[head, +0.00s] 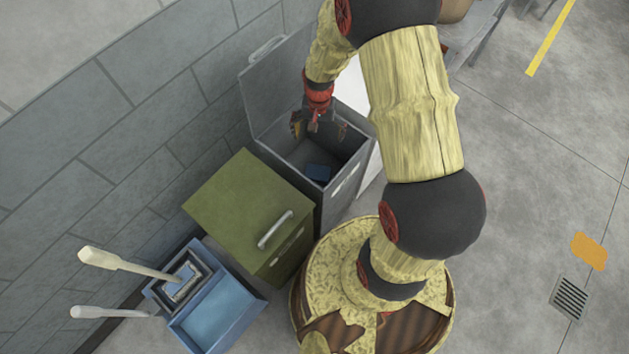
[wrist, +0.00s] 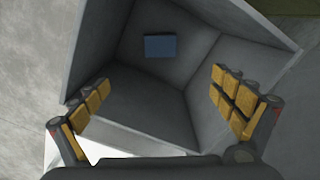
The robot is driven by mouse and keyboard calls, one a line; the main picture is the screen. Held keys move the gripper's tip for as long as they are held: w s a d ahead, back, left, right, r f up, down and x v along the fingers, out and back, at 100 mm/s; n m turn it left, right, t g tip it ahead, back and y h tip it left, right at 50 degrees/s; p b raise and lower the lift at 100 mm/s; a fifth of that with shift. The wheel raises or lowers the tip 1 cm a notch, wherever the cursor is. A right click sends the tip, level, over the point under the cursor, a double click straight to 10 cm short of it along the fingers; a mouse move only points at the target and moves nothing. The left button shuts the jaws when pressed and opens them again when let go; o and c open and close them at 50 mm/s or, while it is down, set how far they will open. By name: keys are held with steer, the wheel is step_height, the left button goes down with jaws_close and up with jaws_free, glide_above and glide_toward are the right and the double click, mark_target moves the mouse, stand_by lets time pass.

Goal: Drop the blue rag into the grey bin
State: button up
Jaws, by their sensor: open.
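The grey bin (head: 283,163) stands against the wall with its lid raised. It fills the middle of the wrist view (wrist: 200,120). The blue rag (head: 317,172) lies inside the bin as a small flat patch. In the wrist view the rag (wrist: 160,47) lies apart from my fingers. My gripper (head: 318,130) is over the bin's opening, pointing down. In the wrist view its yellow-padded fingers (wrist: 160,105) are spread wide with nothing between them.
A green lidded bin (head: 240,205) with a metal handle stands right beside the grey bin. A blue mop bucket (head: 215,310) with two pale handles is at the lower left. A stone-block wall (head: 150,120) runs behind. The floor at the right is mostly clear.

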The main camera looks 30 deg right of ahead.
step_height(320, 180, up, 11)
stand_by(0.3)
steer(key=shift+f, duration=0.15)
stand_by(0.3)
